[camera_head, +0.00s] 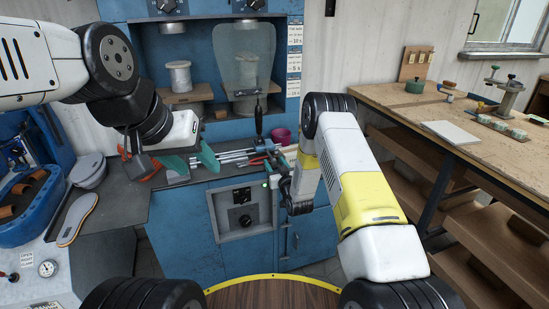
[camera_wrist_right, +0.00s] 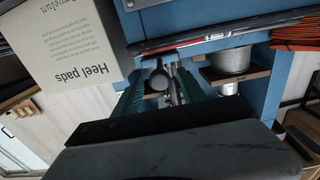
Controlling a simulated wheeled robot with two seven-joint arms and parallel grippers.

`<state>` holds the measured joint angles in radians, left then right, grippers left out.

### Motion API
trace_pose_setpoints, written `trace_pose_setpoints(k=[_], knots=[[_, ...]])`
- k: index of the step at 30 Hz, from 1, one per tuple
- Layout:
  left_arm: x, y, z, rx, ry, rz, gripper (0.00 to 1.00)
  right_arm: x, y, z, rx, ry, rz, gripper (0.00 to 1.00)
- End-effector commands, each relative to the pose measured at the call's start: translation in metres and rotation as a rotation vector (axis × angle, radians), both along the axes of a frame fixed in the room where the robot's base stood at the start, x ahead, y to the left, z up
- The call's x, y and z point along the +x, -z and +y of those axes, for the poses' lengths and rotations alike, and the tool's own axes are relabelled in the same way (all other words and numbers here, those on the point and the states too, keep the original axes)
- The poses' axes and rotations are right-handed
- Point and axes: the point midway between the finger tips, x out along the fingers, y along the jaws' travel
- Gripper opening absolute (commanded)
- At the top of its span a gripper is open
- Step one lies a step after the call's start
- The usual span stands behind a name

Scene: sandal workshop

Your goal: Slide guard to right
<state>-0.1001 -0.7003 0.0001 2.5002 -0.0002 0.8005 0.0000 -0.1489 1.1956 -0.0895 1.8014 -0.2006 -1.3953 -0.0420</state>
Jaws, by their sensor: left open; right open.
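The guard (camera_head: 243,52) is a clear, tinted panel in front of the right-hand of two press stations in the blue machine. A black upright handle (camera_head: 258,117) shows just below it. My left gripper (camera_head: 190,160) is open, its teal fingers spread over the machine's front ledge, to the left of and below the guard. My right gripper is beyond my bent right arm, low in front of the machine; its fingers are hard to make out in the head view. In the right wrist view my right gripper (camera_wrist_right: 160,92) is open, with a grey round part between or beyond its teal fingers.
A spool-like cylinder (camera_head: 179,76) stands uncovered at the left station. A magenta cup (camera_head: 282,136) and several tools lie on the ledge. A wooden workbench (camera_head: 390,98) stands at right. A heel pads box (camera_wrist_right: 70,55) is at left in the wrist view.

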Motion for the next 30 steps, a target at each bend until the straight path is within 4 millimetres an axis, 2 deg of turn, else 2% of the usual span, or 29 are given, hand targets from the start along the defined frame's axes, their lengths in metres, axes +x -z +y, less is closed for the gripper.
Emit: trace_pose_setpoints(k=[4,11,12,30], knots=[[0.0001,-0.0001,0.0000,0.000,0.000,0.000,0.49,-0.0002,0.0001,0.0000,0.000,0.000,0.000,0.47],[0.0002,-0.0001,0.0000,0.000,0.000,0.000,0.49,-0.0004,0.0000,0.0000,0.000,0.000,0.000,0.02],[0.0002,-0.0001,0.0000,0.000,0.000,0.000,0.49,-0.0004,-0.0001,0.0000,0.000,0.000,0.000,0.00],[0.0002,0.0000,0.0000,0.000,0.000,0.000,0.49,-0.0005,-0.0002,0.0000,0.000,0.000,0.000,0.00]])
